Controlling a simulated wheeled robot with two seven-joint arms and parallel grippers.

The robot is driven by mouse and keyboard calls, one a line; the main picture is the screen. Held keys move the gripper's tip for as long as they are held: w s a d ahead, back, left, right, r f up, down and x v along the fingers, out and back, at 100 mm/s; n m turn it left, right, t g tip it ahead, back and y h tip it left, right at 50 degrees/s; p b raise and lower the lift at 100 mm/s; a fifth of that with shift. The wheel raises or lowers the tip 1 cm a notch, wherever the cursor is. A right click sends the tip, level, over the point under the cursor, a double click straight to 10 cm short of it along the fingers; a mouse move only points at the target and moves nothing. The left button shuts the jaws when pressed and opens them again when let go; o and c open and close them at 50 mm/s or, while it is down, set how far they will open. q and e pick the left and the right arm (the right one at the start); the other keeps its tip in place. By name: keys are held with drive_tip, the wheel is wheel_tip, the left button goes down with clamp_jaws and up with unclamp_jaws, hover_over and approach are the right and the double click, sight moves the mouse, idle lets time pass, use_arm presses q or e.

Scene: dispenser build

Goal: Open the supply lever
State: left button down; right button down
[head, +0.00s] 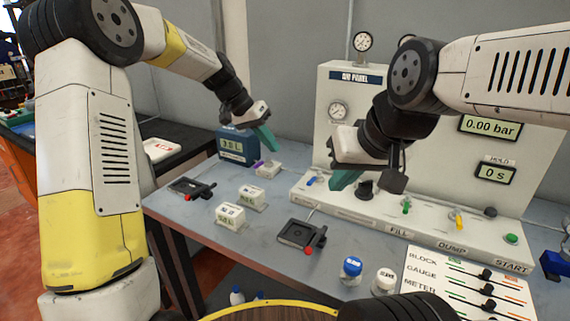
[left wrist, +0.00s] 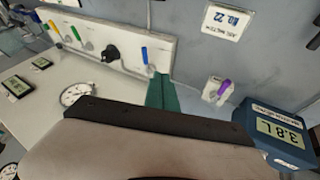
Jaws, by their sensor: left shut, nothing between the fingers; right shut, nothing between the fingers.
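No lever label reading "supply" is legible. A blue lever (head: 312,181) is at the left end of the panel's white base; it also shows in the left wrist view (left wrist: 145,56). A purple-handled lever (left wrist: 223,88) sits on a small white block, which shows in the head view (head: 267,170) beside the blue box. My left gripper (head: 265,139) is shut and empty, above the white block in the picture. Its green fingers (left wrist: 162,95) point between the two levers in the wrist view. My right gripper (head: 345,179) is shut and empty, in front of the panel base.
The air panel (head: 350,73) carries gauges and displays. A green lever (head: 406,206) and a yellow lever (head: 458,219) stand along its base. A blue box (head: 232,146) reading 3.8 L stands at the back left. White blocks, black trays and two capped bottles occupy the bench.

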sight(314, 178)
use_arm(q)
drive_tip(key=shift+w+d+f, duration=0.1)
drive_tip(key=shift+w+f, duration=0.35)
drive_tip(key=shift+w, duration=0.35)
drive_tip(key=d+f, duration=0.2)
drive_tip(key=f, duration=0.1)
drive_tip(key=s+d+f, duration=0.1)
drive_tip(key=d+f, duration=0.5)
drive_tip(key=shift+s+d, duration=0.25)
drive_tip(key=shift+s, duration=0.1)
drive_tip(key=shift+s+d, duration=0.1)
drive_tip(key=shift+d, duration=0.05)
